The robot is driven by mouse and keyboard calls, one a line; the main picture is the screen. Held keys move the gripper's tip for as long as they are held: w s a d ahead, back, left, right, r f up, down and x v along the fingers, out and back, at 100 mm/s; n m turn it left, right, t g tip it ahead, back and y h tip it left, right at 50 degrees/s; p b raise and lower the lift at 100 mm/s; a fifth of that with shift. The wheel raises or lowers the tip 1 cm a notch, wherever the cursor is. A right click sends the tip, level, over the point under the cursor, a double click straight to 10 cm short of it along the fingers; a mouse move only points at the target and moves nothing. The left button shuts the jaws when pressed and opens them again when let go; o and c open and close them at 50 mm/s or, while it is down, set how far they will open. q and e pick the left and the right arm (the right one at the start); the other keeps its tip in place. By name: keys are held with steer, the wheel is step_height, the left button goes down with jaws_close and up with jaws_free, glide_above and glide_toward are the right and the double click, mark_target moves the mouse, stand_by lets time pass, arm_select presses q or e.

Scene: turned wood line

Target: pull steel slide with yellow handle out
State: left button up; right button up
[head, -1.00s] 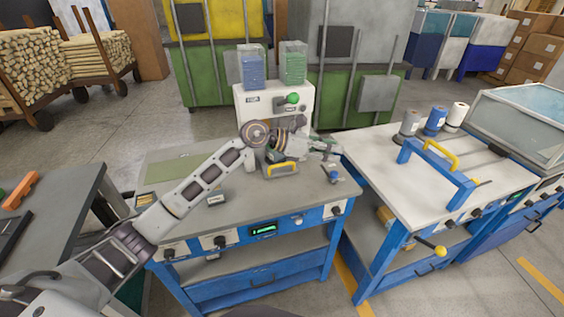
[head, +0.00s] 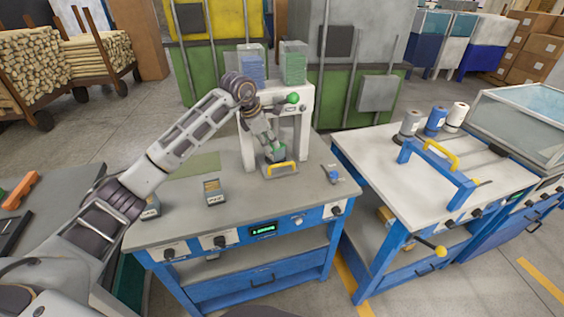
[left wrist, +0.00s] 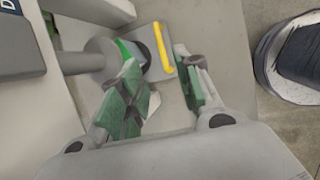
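The steel slide (head: 272,174) is a grey plate with a yellow handle (head: 282,168) on top. It lies at the foot of the white press frame (head: 246,139) on the middle workbench. My left gripper (head: 275,151) points down just behind the handle. In the left wrist view its green-padded fingers (left wrist: 160,88) are spread apart, with the yellow handle (left wrist: 163,48) beyond the fingertips. The slide plate (left wrist: 150,36) also shows there, and nothing is between the pads. My right gripper is in no view.
A blue clamp-like item (head: 332,175) lies right of the slide. The right table (head: 390,180) carries a blue frame (head: 437,172) with a yellow handle. The bench front is mostly clear.

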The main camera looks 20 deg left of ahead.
arm_select(q)
steer(key=p, duration=0.1)
glide_toward(284, 164)
steer(key=x, duration=0.6)
steer(key=shift+w+a+f, duration=0.1)
steer(key=shift+w, duration=0.05)
steer(key=shift+w+f, duration=0.25)
steer(key=shift+f, duration=0.35)
steer(key=shift+w+f, duration=0.1)
steer(key=shift+f, duration=0.1)
steer(key=shift+c, duration=0.9)
steer(key=c, duration=0.5)
steer(key=shift+d, duration=0.2)
jaws_close()
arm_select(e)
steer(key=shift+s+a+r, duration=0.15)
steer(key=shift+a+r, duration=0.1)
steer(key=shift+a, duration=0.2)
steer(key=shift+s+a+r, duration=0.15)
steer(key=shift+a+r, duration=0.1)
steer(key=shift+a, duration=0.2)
